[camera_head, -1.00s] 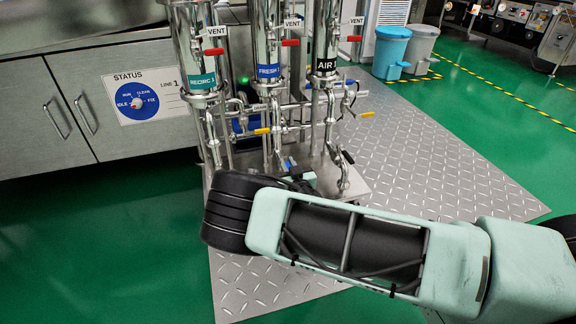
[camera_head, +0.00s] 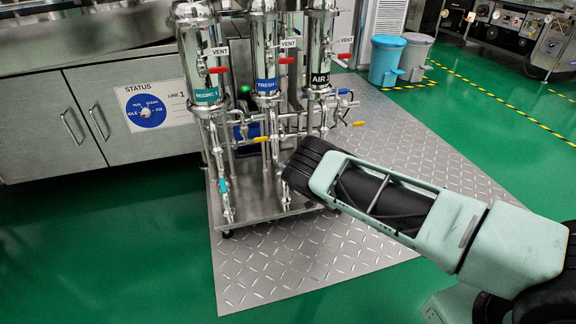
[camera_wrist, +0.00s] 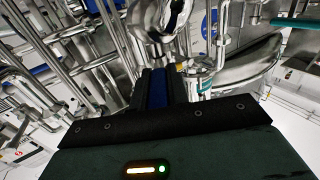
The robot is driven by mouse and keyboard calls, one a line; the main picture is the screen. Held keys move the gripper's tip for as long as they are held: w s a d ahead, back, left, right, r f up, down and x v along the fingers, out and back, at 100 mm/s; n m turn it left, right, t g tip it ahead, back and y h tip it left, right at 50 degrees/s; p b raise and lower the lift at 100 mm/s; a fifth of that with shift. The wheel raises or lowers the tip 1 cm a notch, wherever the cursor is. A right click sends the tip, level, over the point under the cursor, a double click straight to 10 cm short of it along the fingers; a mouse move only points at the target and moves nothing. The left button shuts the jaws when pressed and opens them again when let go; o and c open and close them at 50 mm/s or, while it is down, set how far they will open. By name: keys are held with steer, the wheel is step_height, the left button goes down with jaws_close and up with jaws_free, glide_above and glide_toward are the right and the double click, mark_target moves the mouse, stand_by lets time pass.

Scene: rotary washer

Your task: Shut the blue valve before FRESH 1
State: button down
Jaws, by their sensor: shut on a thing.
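The FRESH 1 housing (camera_head: 264,45) is a shiny steel cylinder with a blue label, in the middle of the skid between RECIRC 1 and AIR. In the head view my wrist covers the pipework low on the right side of the skid, so my fingers and the blue valve there are hidden. In the wrist view my gripper (camera_wrist: 157,76) has its dark fingers close together, with a blue handle (camera_wrist: 158,90) between them. It is shut on that handle, beside steel pipes. The handle's exact angle to its pipe cannot be told.
Yellow handles (camera_head: 261,139) and a teal handle (camera_head: 223,185) sit on nearby pipes. Red vent handles (camera_head: 218,70) stick out above. The STATUS cabinet (camera_head: 120,110) stands at the left. The tread plate (camera_head: 270,270) in front is clear. Two bins (camera_head: 386,58) stand at the back.

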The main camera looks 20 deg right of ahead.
steer(key=shift+w+d+n+g+y, duration=0.2)
steer(key=shift+n+g+y, duration=0.35)
steer(key=shift+y, duration=0.2)
steer(key=shift+w+d+n+g+y, duration=0.1)
steer(key=shift+d+n+g+y, duration=0.15)
steer(key=shift+n+g+y, duration=0.3)
steer(key=shift+w+d+n+g+y, duration=0.1)
steer(key=shift+d+n+g+y, duration=0.1)
steer(key=shift+n+g+y, duration=0.5)
steer(key=shift+y, duration=0.4)
steer(key=c, duration=1.4)
jaws_free()
steer(key=shift+o, duration=0.2)
steer(key=shift+d, duration=0.1)
steer(key=p+v, duration=0.6)
steer(key=v, duration=1.1)
steer(key=shift+s+p, duration=0.25)
steer(key=shift+p, duration=0.15)
steer(key=shift+f, duration=0.1)
